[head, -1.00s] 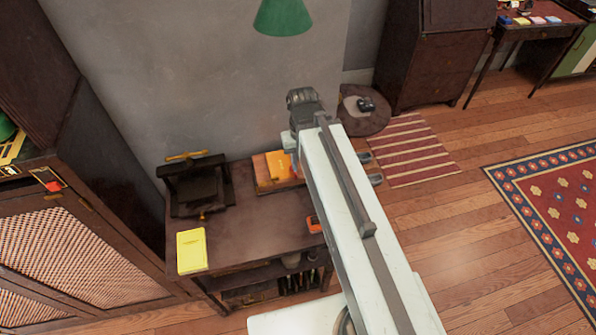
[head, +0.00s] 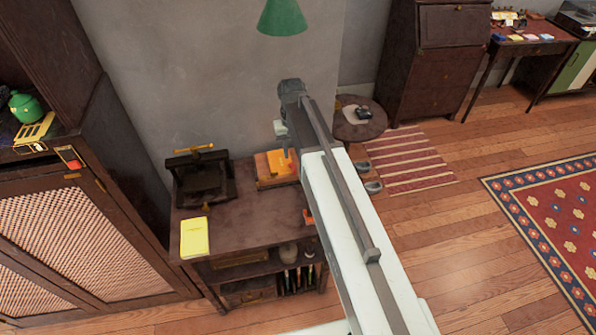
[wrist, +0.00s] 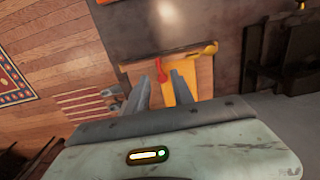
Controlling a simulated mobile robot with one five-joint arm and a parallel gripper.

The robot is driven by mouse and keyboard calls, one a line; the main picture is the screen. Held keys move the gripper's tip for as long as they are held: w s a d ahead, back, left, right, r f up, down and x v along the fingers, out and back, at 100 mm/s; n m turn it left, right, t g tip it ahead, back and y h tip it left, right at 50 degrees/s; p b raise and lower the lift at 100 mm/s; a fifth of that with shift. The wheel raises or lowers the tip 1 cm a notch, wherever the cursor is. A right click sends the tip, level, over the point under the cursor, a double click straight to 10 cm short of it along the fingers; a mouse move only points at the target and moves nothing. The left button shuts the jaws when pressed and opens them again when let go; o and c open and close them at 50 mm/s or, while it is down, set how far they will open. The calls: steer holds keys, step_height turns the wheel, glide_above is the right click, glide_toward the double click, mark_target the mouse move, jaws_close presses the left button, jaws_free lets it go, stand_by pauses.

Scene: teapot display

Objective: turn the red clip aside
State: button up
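The red clip (wrist: 160,70) shows in the wrist view as a small red piece at the edge of a wooden board, just beyond my fingertips. I cannot make it out in the head view, where my arm is in the way. My gripper (wrist: 161,82) is open, its two grey fingers apart with nothing held. In the head view, my gripper (head: 287,148) hangs above the right end of the orange panel (head: 270,168).
The panel lies on a dark wooden shelf table (head: 240,220), with a black press (head: 200,178) and a yellow book (head: 194,237) to its left. An orange object (head: 308,217) sits at the right edge. A green lamp (head: 282,16) hangs above. A cabinet (head: 75,250) stands left.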

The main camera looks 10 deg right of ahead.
mark_target(294, 169)
step_height(294, 169, down, 8)
steer(key=b, duration=0.8)
steer(key=shift+s+d, duration=0.1)
steer(key=shift+d, duration=0.05)
steer(key=shift+r, duration=0.1)
